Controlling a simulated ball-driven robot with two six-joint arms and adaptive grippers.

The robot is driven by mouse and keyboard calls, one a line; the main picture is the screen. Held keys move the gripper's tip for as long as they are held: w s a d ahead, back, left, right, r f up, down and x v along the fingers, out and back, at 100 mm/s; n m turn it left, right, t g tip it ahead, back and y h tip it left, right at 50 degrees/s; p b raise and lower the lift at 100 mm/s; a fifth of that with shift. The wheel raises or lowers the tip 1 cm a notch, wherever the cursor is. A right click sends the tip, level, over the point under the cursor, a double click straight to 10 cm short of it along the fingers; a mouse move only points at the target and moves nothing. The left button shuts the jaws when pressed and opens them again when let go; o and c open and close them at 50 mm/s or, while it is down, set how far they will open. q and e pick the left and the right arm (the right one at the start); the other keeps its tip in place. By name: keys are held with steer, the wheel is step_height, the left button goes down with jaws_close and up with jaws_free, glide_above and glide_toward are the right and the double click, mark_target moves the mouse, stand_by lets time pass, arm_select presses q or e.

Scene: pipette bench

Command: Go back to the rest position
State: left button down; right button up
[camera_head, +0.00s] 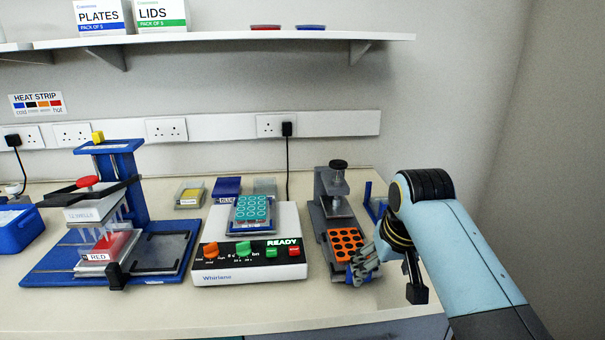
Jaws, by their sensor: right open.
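My right gripper (390,277) is at the right of the bench, at the end of my light-blue right arm, which bends down from the elbow. Its jaws are apart, and I see nothing between them. One grey finger overlaps the right edge of an orange plate with dark round wells (346,243) in the picture; I cannot tell if they touch. The plate lies on the base of a grey stand with a black knob (338,165). My left gripper is not in view.
A white device reading READY (210,254) carries a teal well plate (252,208). A blue multichannel pipetting stand (115,150) stands left, with a red plate (110,245) under it. A blue tub (15,235) is at far left. The front bench strip (200,320) is clear.

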steer(key=s+d+f, duration=0.1)
steer(key=s+d, duration=0.2)
steer(key=s, duration=0.5)
steer(key=s+d+f, duration=0.1)
steer(key=s+d, duration=0.3)
steer(key=s, duration=0.4)
steer(key=s+d+r+n+h, duration=0.1)
steer(key=s+r, duration=0.2)
steer(key=s, duration=0.5)
steer(key=s+d+r, duration=0.1)
steer(key=s+r, duration=0.1)
steer(key=s, duration=0.5)
steer(key=s+d+f+g+b, duration=0.15)
steer(key=f+b, duration=0.35)
steer(key=f, duration=1.3)
steer(key=s+d+f+g+b, duration=0.15)
steer(key=f+b, duration=0.35)
steer(key=f, duration=1.4)
steer(key=s+f+b, duration=0.7)
steer(key=s+f, duration=1.1)
steer(key=f, duration=0.4)
steer(key=shift+f+m, duration=0.15)
steer(key=shift+m, duration=0.15)
steer(key=shift+d+g, duration=0.1)
steer(key=shift+g, duration=0.2)
